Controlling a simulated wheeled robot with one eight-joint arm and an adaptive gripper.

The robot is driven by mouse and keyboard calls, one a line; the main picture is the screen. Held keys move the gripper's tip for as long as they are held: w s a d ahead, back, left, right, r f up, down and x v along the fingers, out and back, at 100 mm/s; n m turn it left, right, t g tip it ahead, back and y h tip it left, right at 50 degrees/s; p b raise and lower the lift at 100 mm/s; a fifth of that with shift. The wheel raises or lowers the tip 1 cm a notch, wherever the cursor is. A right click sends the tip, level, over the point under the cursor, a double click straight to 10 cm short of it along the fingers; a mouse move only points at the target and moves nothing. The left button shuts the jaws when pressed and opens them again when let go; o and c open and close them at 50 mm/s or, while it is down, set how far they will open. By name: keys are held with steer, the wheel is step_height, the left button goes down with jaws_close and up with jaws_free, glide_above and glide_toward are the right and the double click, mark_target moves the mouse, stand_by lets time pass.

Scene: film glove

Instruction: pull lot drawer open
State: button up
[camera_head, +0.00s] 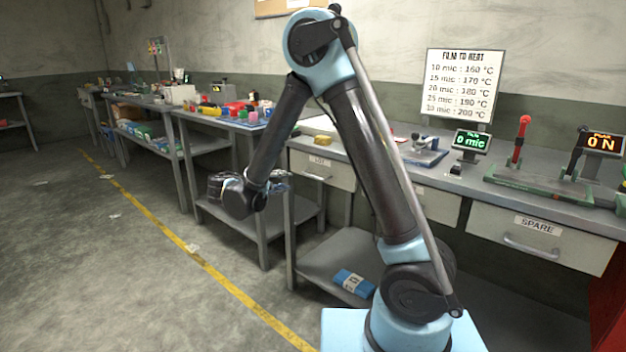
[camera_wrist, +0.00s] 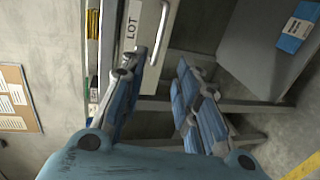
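The lot drawer (camera_head: 340,177) is a pale drawer front with a LOT label, under the grey workbench's left end. It looks shut. Its bar handle (camera_head: 317,177) runs across the front below the label. My gripper (camera_head: 286,184) is just left of the drawer in the head view, apart from the handle. In the wrist view my gripper (camera_wrist: 158,92) has its two blue-padded fingers spread apart with nothing between the tips. There the drawer front (camera_wrist: 144,12) and its handle (camera_wrist: 160,36) appear turned sideways, beyond the fingertips and between their directions.
The workbench (camera_head: 440,176) holds a sealing tool, displays and a temperature board (camera_head: 462,84). A spare drawer (camera_head: 540,238) is at the right. A blue packet (camera_head: 353,283) lies on the lower shelf. Another bench (camera_head: 232,122) with coloured items stands left.

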mark_target(311, 176)
steer(key=x, duration=1.7)
steer(key=shift+w+a, duration=0.1)
steer(key=shift+w, duration=0.05)
jaws_close()
steer(key=shift+f, duration=0.1)
